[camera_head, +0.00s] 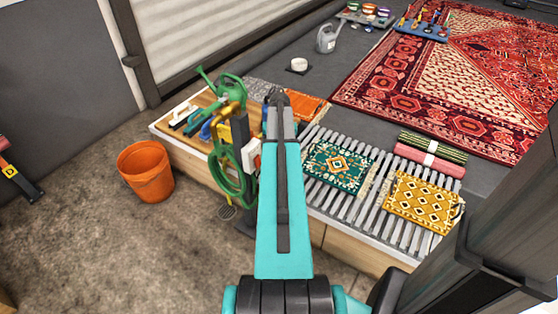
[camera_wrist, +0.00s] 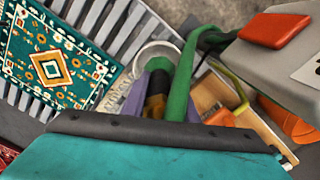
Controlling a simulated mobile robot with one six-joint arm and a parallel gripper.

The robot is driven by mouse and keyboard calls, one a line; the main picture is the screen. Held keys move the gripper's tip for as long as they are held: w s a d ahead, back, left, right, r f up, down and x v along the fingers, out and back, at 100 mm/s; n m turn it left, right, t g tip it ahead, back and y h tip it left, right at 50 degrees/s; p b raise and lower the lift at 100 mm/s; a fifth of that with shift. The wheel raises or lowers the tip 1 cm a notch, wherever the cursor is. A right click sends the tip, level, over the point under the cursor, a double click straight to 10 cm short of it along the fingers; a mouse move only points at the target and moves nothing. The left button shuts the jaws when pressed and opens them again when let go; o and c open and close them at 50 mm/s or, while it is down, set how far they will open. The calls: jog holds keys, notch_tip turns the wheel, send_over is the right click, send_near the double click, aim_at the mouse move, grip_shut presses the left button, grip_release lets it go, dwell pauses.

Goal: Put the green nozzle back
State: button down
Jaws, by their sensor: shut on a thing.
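My gripper (camera_head: 277,98) is shut at the far end of my teal arm, just right of the post with the green hose coil. In the wrist view a green length (camera_wrist: 180,95), seemingly the green nozzle or its hose, rises from behind my gripper's edge and bends right. Dark and yellow parts show beside it. The grip itself is hidden, and the nozzle's full shape cannot be made out. Green hose (camera_head: 230,180) hangs in a coil on the post, with green fittings (camera_head: 231,88) at its top. A pale ring (camera_wrist: 157,55) shows beyond the green length.
A white box (camera_head: 251,154) with a red part is on the post, close to my arm. Slatted racks hold a teal rug (camera_head: 338,167) and a yellow rug (camera_head: 422,201). A wooden tray (camera_head: 203,98) with tools lies left. An orange bucket (camera_head: 146,170) stands on the floor.

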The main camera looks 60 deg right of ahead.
jog(key=shift+f+b, duration=0.4)
jog(key=shift+f, duration=1.45)
jog(key=shift+f, duration=0.1)
jog(key=c, duration=1.4)
grip_release()
notch_tip(320, 180, up, 12)
jog(key=shift+r+p, duration=0.1)
jog(key=shift+p, duration=1.15)
